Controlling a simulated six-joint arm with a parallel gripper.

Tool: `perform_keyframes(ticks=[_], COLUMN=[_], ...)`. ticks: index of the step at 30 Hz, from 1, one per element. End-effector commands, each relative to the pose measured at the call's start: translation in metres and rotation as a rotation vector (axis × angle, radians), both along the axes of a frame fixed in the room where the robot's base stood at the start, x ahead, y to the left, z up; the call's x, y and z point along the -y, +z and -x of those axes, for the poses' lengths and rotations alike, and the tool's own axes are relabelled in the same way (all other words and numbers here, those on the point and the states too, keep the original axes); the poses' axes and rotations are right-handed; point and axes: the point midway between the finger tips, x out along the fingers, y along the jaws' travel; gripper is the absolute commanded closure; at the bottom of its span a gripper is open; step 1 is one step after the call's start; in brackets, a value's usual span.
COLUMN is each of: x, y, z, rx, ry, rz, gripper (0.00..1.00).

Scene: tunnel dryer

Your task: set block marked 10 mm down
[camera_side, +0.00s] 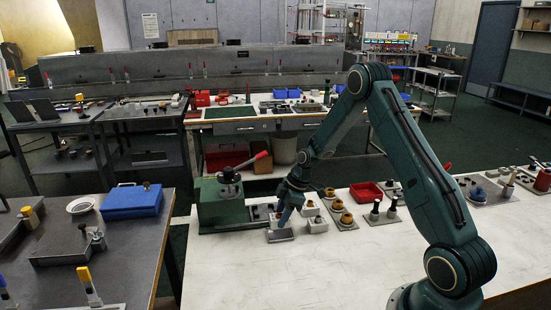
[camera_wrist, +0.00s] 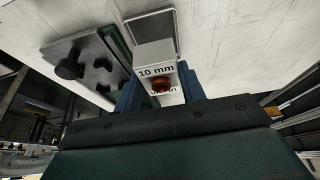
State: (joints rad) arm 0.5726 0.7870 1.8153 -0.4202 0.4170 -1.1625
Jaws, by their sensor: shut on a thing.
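The block marked 10 mm (camera_wrist: 155,56) is white with black lettering and an orange-brown part (camera_wrist: 160,84) on its near face. It sits between the blue fingers of my gripper (camera_wrist: 159,92), which are shut on it. In the side view my gripper (camera_side: 284,214) points down low over the white table, just behind a small grey tray (camera_side: 280,235). The tray also shows in the wrist view (camera_wrist: 166,14), beyond the block. The block is not clearly seen in the side view, so I cannot tell whether it touches anything below.
A green press with a red-handled lever (camera_side: 229,204) stands left of my gripper. A plate with black knobs (camera_wrist: 92,62) lies close by. The table front (camera_side: 290,275) is clear.

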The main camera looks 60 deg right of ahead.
Motion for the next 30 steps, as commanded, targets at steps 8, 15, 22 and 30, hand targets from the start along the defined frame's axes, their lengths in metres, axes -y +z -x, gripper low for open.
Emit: perform_keyframes(ticks=[8,15,22,30], x=[0.000,0.000,0.000,0.000], y=[-0.031,-0.036,-0.038,-0.039], z=[0.000,0.000,0.000,0.000], rx=[0.000,0.002,0.002,0.000], ry=[-0.001,0.000,0.001,0.000], rz=[-0.002,0.001,0.000,0.000], gripper=[0.94,0.94,0.94,0.38])
